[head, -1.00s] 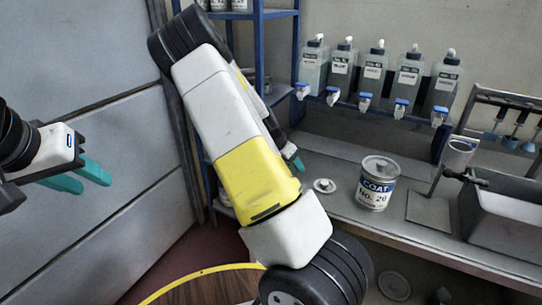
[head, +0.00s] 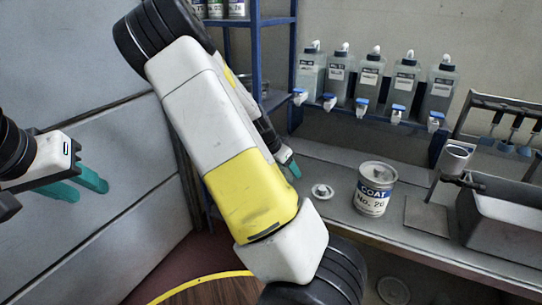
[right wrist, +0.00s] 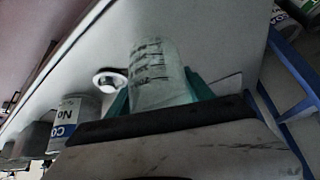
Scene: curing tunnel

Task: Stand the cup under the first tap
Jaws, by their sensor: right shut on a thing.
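The clear cup (right wrist: 162,70) with dark measuring marks shows in the right wrist view. It stands between the two teal fingers of my right gripper (right wrist: 160,97), which is shut on it. In the head view my own right arm hides the cup, and only a teal fingertip of the right gripper (head: 292,168) shows, left of the bench lid. The leftmost blue-and-white tap (head: 298,97) is on the bottle row, above and behind that fingertip. My left gripper (head: 80,187) is at the far left with its teal fingers apart and empty.
Several grey bottles (head: 310,72) with taps stand in a row on a blue rack. A COAT No. 26 can (head: 374,192), a small round lid (head: 321,193) and a grey trough (head: 505,215) are on the bench. A blue shelf post (head: 256,50) rises behind my right arm.

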